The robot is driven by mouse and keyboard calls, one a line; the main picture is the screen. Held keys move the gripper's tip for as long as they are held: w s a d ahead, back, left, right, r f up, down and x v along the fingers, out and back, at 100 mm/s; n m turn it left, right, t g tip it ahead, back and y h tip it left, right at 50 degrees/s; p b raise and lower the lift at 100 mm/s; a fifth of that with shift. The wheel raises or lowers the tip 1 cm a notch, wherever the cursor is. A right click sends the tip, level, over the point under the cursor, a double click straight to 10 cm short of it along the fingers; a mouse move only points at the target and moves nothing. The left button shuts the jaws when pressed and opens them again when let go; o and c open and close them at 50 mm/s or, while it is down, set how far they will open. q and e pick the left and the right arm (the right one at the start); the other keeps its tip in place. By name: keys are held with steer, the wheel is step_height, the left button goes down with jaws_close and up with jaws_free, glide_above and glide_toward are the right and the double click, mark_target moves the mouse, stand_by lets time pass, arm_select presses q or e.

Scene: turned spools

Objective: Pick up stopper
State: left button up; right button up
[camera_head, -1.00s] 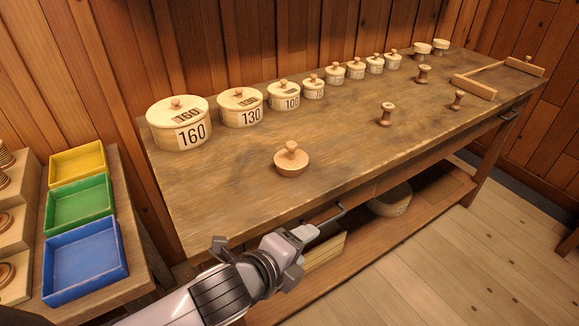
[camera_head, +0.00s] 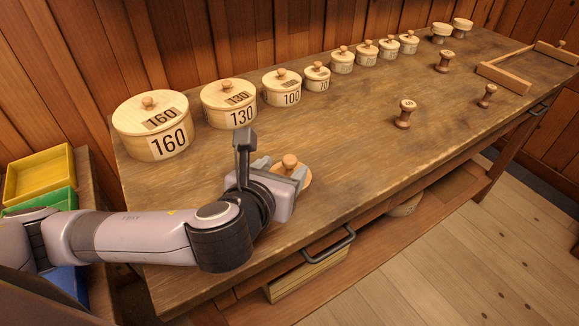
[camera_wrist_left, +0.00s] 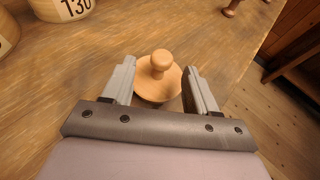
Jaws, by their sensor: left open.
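The stopper (camera_head: 290,162) is a light wooden disc with a round knob on top. It stands upright on the workbench (camera_head: 340,140) near its front left part. In the left wrist view the stopper (camera_wrist_left: 160,72) lies between and just beyond the two grey fingers. My left gripper (camera_head: 282,176) is open and empty, low over the bench at the stopper's near side. It shows in the left wrist view (camera_wrist_left: 161,85) with a finger on either side of the stopper. In the head view the gripper hides part of the disc. My right gripper is not in view.
Numbered lidded boxes, the largest marked 160 (camera_head: 152,128), stand in a row along the wall. Dark spools (camera_head: 404,114) and a wooden frame (camera_head: 503,78) are to the right. Yellow (camera_head: 40,174) and green trays are at left. The bench between stopper and spools is clear.

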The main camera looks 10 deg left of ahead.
mark_target(293, 159)
arm_select(q)
steer(key=shift+x, duration=3.15)
steer(key=shift+r, duration=0.1)
jaws_close()
